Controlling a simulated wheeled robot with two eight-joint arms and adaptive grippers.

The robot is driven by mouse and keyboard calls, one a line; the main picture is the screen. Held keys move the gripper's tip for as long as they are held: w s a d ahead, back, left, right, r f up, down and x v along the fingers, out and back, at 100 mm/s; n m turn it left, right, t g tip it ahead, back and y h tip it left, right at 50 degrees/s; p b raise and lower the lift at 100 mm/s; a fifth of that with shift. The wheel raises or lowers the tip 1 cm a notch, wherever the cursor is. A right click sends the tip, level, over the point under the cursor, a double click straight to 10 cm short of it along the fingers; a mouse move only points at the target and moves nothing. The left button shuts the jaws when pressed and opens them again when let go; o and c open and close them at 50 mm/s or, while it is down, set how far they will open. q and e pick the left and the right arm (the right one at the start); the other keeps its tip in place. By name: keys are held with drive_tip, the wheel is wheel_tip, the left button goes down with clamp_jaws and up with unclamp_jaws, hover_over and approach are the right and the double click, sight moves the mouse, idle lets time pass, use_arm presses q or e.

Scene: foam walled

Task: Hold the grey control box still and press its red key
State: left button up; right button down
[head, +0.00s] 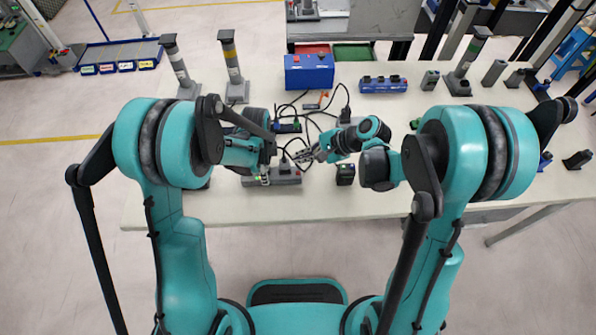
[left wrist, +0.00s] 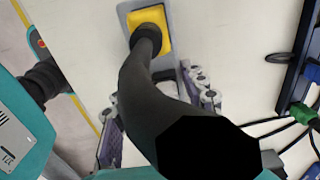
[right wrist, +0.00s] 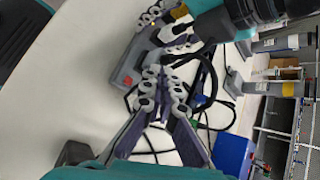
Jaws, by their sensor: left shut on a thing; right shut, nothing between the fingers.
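The grey control box (head: 288,180) lies on the pale table in the head view, near the table's front edge. In the right wrist view the box (right wrist: 130,62) shows a small red key (right wrist: 128,80) on its top. My left gripper (head: 264,178) is shut on the box; its fingers also show in the right wrist view. In the left wrist view the box (left wrist: 170,62) has a yellow part (left wrist: 158,44), and a dark thick shape covers much of the grip. My right gripper (head: 303,156) is shut and empty, its tips apart from the red key.
Black cables (head: 318,112) lie behind the control box. A small dark block (head: 345,174) stands to its right. The table front is clear.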

use_arm(q)
drive_tip(key=o, duration=1.4)
drive_tip(key=shift+r, duration=0.1)
